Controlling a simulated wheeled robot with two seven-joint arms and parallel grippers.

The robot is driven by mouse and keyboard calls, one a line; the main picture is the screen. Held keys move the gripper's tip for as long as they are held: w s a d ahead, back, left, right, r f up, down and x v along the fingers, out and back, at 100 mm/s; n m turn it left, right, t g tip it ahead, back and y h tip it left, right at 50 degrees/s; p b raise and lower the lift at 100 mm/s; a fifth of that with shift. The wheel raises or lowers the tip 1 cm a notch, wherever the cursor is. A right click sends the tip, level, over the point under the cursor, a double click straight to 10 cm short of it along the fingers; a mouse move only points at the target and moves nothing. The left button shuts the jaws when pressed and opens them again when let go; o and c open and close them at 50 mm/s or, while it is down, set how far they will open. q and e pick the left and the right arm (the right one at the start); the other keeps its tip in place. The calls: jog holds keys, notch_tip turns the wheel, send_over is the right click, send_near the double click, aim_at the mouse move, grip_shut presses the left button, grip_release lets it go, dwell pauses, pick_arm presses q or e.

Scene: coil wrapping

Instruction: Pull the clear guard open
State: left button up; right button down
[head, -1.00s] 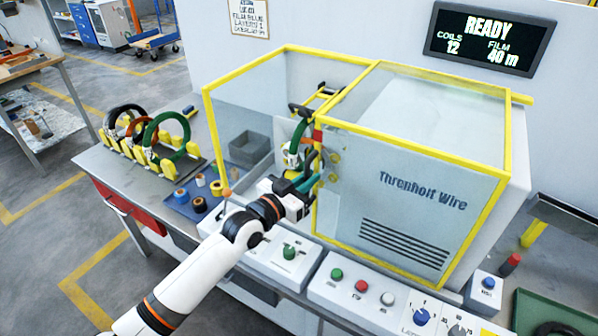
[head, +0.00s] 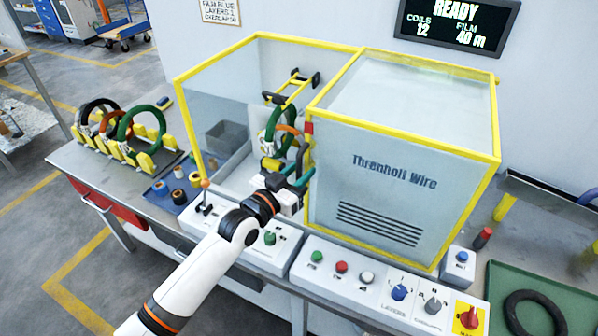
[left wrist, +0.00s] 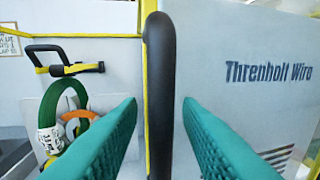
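The clear guard (head: 409,66) has a yellow frame and sits around the right part of the wrapping machine, over the panel lettered "Threnholt Wire". A black upright handle (left wrist: 159,95) stands at a yellow post in the left wrist view. My left gripper (left wrist: 160,100) is open, one teal finger on each side of the handle, with narrow gaps showing. In the head view my left gripper (head: 290,178) is at the guard's left front edge and hides most of the handle. My right gripper is not in view.
A green and orange coil (head: 272,128) is in the machine bay left of the handle. A coil rack (head: 128,148) stands further left. A control panel (head: 330,268) with buttons runs along the front. A green tray (head: 500,290) with a black ring lies at the right.

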pick_arm(q)
jog(key=b+v, duration=0.3)
jog(key=v, duration=0.9)
jog(key=shift+f, duration=0.1)
